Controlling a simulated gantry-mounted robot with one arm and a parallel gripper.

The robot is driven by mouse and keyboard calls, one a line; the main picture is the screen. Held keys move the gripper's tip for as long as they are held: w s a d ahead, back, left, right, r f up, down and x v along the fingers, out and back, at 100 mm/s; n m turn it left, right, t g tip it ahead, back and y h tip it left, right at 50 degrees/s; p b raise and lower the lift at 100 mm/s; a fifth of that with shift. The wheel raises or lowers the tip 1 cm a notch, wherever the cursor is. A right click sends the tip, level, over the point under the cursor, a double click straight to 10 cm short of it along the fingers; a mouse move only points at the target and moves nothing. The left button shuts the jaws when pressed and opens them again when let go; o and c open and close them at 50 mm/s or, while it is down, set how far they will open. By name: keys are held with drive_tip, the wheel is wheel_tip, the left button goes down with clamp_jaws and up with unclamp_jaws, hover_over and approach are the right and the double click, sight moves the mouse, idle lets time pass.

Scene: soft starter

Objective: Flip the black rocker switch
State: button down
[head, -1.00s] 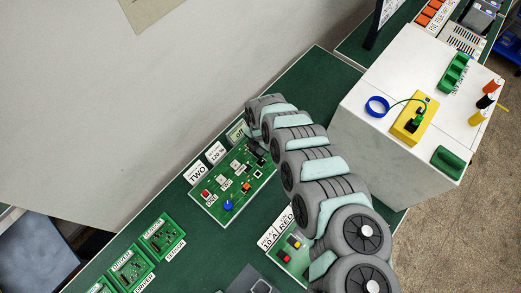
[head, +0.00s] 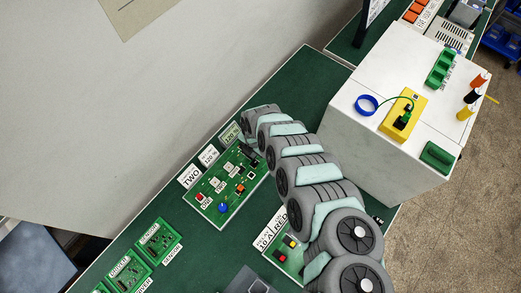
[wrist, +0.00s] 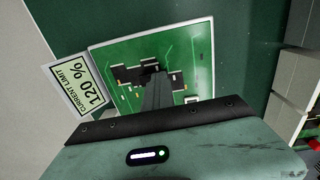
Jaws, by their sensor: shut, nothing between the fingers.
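The green circuit board (head: 210,212) lies on the green bench, with my gripper (head: 246,149) over its upper right end. In the wrist view my gripper (wrist: 152,72) is shut and empty, with its fingertips over the board (wrist: 115,54). Dark shapes surround the tips there. I cannot tell the black rocker switch from shadow among them, nor whether the fingers touch it. A display (wrist: 84,88) beside the board reads "CURRENT LIMIT 120 %"; it also shows in the head view (head: 231,134).
A white cabinet (head: 365,140) is to the right. Small driver and sensor boards (head: 128,270) lie lower left.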

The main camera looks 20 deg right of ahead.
drive_tip(key=shift+s+d+f, duration=0.1)
drive_tip(key=shift+d+f, duration=0.05)
drive_tip(key=shift+f, duration=0.2)
drive_tip(key=shift+w+f+b, duration=0.15)
drive_tip(key=shift+w+b, duration=0.05)
drive_tip(key=shift+b, duration=0.2)
drive_tip(key=shift+w+a+b, duration=0.25)
drive_tip(key=shift+w+b, duration=0.05)
drive_tip(key=shift+b, duration=0.1)
drive_tip(key=shift+a, duration=0.1)
wheel_tip(320, 180, up, 5)
drive_tip(key=p, duration=0.3)
drive_tip(key=shift+f+p, duration=0.1)
drive_tip(key=shift+p, duration=0.3)
wheel_tip(320, 180, up, 10)
drive_tip(key=s+d, duration=0.1)
drive_tip(key=s, duration=0.1)
